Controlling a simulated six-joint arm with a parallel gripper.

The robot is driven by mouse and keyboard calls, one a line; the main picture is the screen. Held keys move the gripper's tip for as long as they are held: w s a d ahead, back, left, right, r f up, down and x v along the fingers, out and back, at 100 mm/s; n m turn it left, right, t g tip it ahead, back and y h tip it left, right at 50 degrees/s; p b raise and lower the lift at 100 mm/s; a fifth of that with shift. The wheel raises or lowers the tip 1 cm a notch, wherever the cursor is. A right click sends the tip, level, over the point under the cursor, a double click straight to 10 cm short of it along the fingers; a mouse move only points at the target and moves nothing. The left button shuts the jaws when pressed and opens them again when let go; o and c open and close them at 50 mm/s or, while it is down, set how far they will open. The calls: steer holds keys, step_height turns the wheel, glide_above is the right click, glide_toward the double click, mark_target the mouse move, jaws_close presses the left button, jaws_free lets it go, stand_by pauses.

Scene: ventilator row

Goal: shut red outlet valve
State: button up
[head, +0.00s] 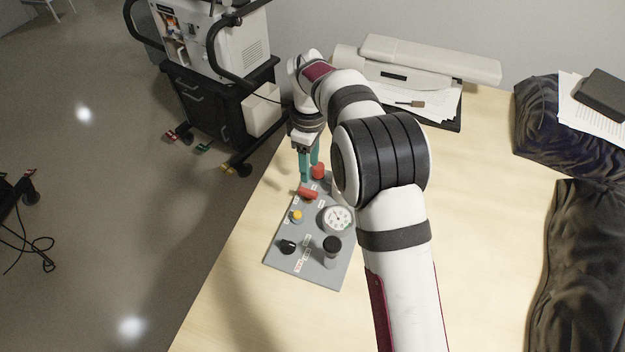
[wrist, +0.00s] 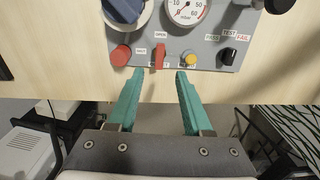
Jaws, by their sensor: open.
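The red outlet valve's lever (head: 308,193) is a short red handle on the grey panel. In the wrist view the red lever (wrist: 160,56) stands upright in the picture, in line with the OPEN label above it; a SHUT label is to its left. My gripper (head: 309,173) has teal fingers and points down by the panel's far end. In the wrist view my gripper (wrist: 160,74) is open and empty, with one fingertip on each side of the lever's line, just below its lower end. I see no contact with the lever.
The panel (head: 275,258) also carries a red round knob (wrist: 120,54), a yellow button (wrist: 190,60), a gauge (head: 337,219), a black test switch (wrist: 228,56) and a dark knob (head: 332,246). A printer (head: 430,62) stands behind. Table space in front is clear.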

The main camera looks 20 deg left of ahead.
mark_target(310, 192)
step_height(310, 192, down, 9)
steer(key=shift+f, duration=0.1)
jaws_close()
stand_by(0.3)
